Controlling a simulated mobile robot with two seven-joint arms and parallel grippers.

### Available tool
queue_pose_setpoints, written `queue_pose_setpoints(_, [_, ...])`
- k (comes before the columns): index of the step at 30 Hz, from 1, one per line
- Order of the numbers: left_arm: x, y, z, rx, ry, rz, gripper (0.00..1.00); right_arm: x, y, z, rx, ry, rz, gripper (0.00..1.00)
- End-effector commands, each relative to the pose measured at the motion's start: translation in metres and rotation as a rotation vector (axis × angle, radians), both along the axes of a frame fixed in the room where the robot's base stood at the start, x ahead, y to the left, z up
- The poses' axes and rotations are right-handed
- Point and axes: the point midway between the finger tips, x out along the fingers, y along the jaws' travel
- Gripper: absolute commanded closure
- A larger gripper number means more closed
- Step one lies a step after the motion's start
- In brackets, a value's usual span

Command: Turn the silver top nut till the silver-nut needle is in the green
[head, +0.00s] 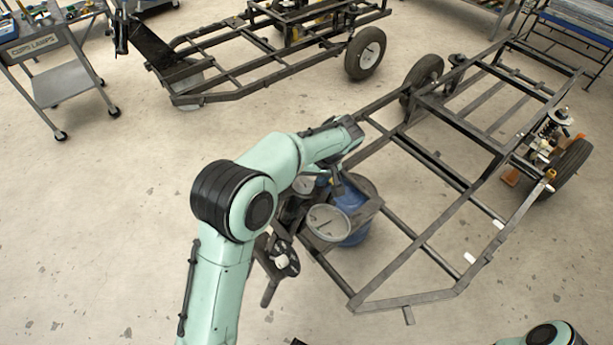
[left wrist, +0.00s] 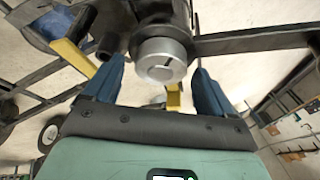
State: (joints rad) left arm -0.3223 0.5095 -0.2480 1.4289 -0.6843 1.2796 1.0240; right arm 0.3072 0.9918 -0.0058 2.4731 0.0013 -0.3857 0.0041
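The silver top nut (left wrist: 160,62) is a round metal cap with a dark slot mark, in the left wrist view. My left gripper (left wrist: 158,68) has its two blue fingers on either side of the nut. Narrow gaps show between fingers and nut, so it looks open and not clamped. My right gripper is out of view.
A blue tank (head: 352,222) stands beside the dial. Dark frame bars surround the work spot. A coil spring unit (head: 549,128) and wheel (head: 568,168) are at the right. Another frame (head: 235,95) and a grey trolley (head: 62,85) stand behind. Floor at the left is clear.

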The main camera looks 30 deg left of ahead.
Motion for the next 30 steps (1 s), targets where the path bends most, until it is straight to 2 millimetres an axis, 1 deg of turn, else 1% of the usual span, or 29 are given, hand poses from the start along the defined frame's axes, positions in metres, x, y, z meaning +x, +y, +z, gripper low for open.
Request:
queue_pose_setpoints(8, [0.000, 0.000, 0.001, 0.001, 0.000, -0.001, 0.16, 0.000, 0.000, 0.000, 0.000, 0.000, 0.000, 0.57])
queue_pose_setpoints(11, [0.001, -0.003, 0.006, 0.000, -0.003, -0.001, 0.16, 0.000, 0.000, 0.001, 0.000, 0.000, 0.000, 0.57])
queue_pose_setpoints(14, [0.002, -0.009, 0.020, -0.001, -0.004, -0.002, 0.16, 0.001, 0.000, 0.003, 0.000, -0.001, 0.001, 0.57])
queue_pose_setpoints(24, [0.007, -0.039, 0.090, -0.001, -0.004, -0.002, 0.16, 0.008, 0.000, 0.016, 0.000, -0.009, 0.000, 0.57])
queue_pose_setpoints(27, [0.008, -0.046, 0.105, -0.001, -0.004, -0.002, 0.16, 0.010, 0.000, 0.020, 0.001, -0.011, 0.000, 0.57])
queue_pose_setpoints(30, [0.008, -0.051, 0.115, -0.001, -0.002, -0.001, 0.16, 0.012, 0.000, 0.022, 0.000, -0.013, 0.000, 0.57])
